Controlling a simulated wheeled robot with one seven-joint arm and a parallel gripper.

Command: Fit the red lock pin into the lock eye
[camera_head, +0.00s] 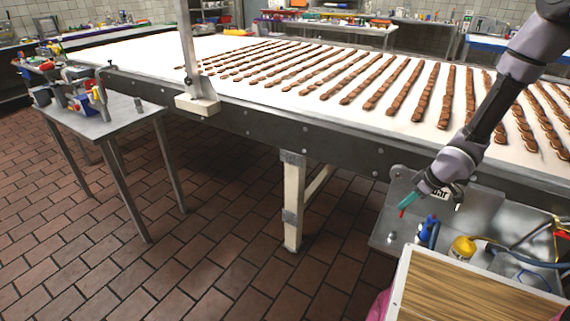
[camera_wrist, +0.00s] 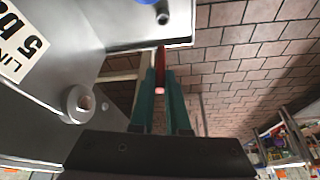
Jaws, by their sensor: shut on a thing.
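The red lock pin (camera_wrist: 160,72) is held between the teal fingertips of my gripper (camera_wrist: 161,95). In the head view the pin (camera_head: 402,213) points down from my gripper (camera_head: 407,201), above the left edge of a grey metal shelf. A round grey boss with a hole (camera_wrist: 78,103), which looks like the lock eye, sits on the metal plate left of my gripper in the wrist view. The pin is apart from it. In the head view a small round fitting (camera_head: 398,171) at the plate's upper left seems to be the same part.
The metal shelf (camera_head: 383,228) holds blue items (camera_head: 428,232) and a yellow-capped container (camera_head: 462,248). A wooden board (camera_head: 470,295) lies in front. The conveyor (camera_head: 240,105) with rows of biscuits runs behind. A side table (camera_head: 125,108) stands left; the tiled floor between is clear.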

